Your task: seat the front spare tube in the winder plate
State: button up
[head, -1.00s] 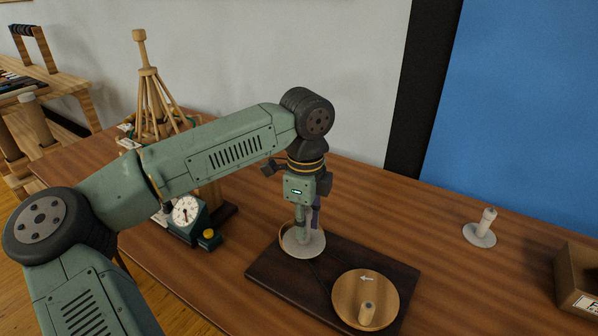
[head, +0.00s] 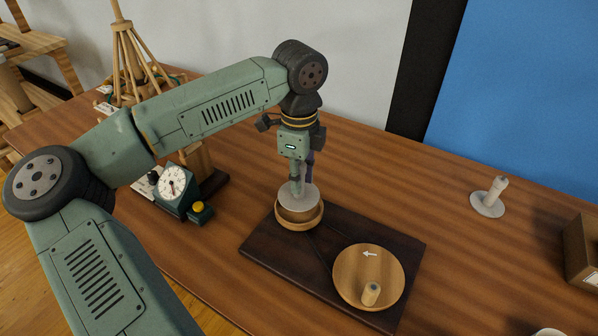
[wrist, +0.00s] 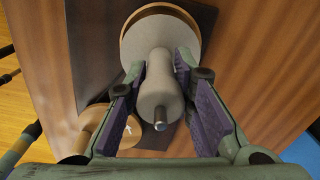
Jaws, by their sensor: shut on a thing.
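My gripper (wrist: 160,92) is shut on a pale grey tube (wrist: 157,62), with one finger pad on each side of it. The tube is upright, with a wide round flange (head: 297,194) at its lower end and a small metal tip at its top. The flange is over the round wooden winder plate (head: 299,224), roughly centred in the head view. In the wrist view the plate's rim (wrist: 165,9) shows beyond the flange's far edge. I cannot tell whether the flange touches the plate.
The winder's dark board (head: 268,250) also carries a wooden crank wheel (head: 352,277) with a knob. Another tube (head: 490,198) stands at the right, near a cardboard box (head: 583,250). A dial scale (head: 173,184) is at the left. Bare table lies between board and standing tube.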

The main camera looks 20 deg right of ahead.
jog(key=shift+f+b, duration=1.35)
jog(key=shift+f, duration=0.65)
jog(key=o, duration=0.9)
jog(key=shift+c, duration=0.2)
notch_tip(320, 180, up, 12)
jog(key=shift+r, duration=0.1)
